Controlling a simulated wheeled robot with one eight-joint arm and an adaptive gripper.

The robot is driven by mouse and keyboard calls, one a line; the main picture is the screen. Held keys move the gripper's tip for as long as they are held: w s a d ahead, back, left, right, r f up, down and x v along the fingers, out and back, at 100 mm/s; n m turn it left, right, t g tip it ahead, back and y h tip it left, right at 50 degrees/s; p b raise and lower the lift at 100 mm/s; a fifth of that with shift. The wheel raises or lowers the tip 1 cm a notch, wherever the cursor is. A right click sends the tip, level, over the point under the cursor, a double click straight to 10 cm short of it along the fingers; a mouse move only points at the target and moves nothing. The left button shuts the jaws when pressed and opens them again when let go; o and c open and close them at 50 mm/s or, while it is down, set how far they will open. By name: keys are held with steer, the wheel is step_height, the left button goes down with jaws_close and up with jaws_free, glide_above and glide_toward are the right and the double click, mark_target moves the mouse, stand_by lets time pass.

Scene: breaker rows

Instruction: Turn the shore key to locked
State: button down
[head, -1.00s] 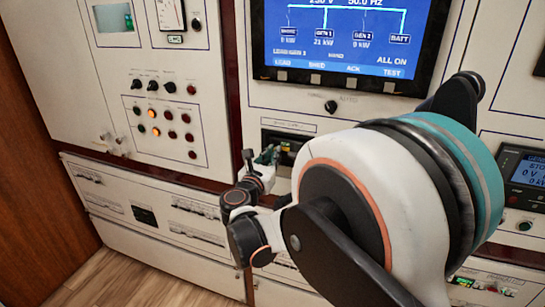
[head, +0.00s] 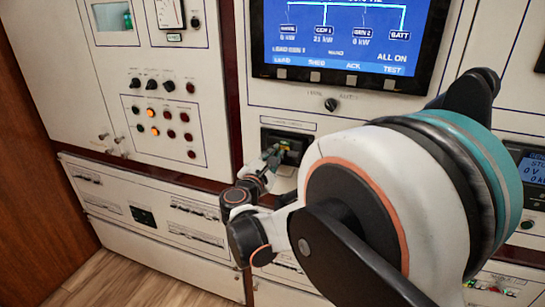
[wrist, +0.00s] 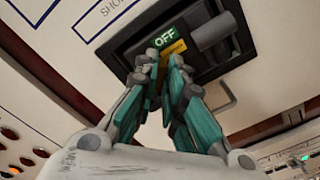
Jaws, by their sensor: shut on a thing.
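The shore breaker unit (wrist: 225,66) is a black recessed housing in the white panel. In the wrist view it shows a green OFF window (wrist: 166,34), a yellow label (wrist: 174,48) and a grey cylindrical handle (wrist: 213,33) to the right. My gripper (wrist: 163,64) has its fingertips together just below the OFF window, shut on the shore key. In the head view my gripper (head: 272,155) reaches into the left part of the dark recess (head: 292,143), partly covered by my wrist.
A large blue screen (head: 340,35) and a black rotary knob (head: 331,104) sit above the recess. A panel of knobs and lamps (head: 160,115) is at left. A partly lettered label plate (wrist: 105,14) lies at the wrist view's upper left. My arm covers much of the right side.

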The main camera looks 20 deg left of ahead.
steer(key=shift+f+m+b, duration=0.15)
steer(key=shift+m+b, duration=0.2)
steer(key=shift+m, duration=3.75)
steer(key=c, duration=1.7)
jaws_free()
steer(key=s, duration=1.2)
steer(key=shift+d, duration=0.25)
